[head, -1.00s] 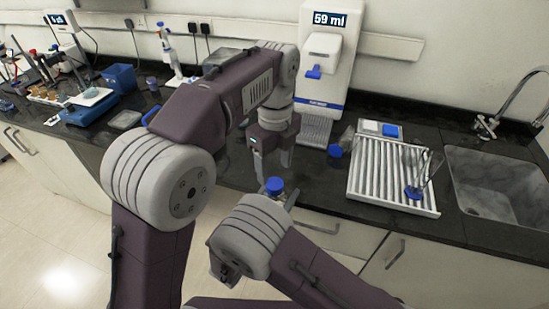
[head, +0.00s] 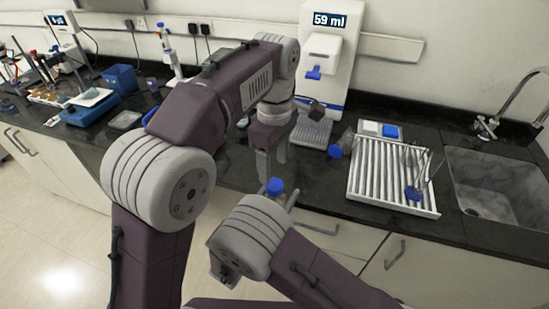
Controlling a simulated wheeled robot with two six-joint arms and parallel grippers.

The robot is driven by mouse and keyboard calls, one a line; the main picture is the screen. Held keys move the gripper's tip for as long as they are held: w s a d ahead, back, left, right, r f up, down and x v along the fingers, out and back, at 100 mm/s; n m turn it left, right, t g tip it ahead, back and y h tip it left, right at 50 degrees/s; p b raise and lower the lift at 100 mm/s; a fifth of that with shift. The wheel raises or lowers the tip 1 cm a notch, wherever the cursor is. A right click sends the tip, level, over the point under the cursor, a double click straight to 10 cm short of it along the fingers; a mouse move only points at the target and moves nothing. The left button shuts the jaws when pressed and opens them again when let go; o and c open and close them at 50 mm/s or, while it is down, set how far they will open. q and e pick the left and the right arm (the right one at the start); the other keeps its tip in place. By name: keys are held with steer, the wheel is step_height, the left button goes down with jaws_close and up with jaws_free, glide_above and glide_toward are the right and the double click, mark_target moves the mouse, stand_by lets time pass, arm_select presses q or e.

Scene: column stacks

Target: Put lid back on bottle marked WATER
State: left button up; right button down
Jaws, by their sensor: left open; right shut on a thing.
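A small clear bottle (head: 275,195) with a blue lid (head: 275,185) on its top stands upright in front of the counter edge, low in the middle of the head view. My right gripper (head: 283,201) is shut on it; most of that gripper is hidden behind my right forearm. My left gripper (head: 271,168) points down just above the blue lid, its fingers apart. I cannot tell whether a fingertip touches the lid. No WATER marking can be read on the bottle.
A white dispenser (head: 328,50) reading 59 ml stands behind. A second clear container (head: 346,139) with a blue cap (head: 334,151) lies beside it. A slatted white rack (head: 378,178) and the sink (head: 500,185) are to the right. Blue lab equipment stands at the far left.

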mark_target(275, 184)
arm_select(q)
steer(key=n, duration=0.6)
steer(key=shift+r, duration=0.3)
steer(key=shift+n, duration=0.5)
steer(key=shift+w+d+r, duration=0.1)
steer(key=shift+r, duration=0.1)
steer(key=shift+f, duration=4)
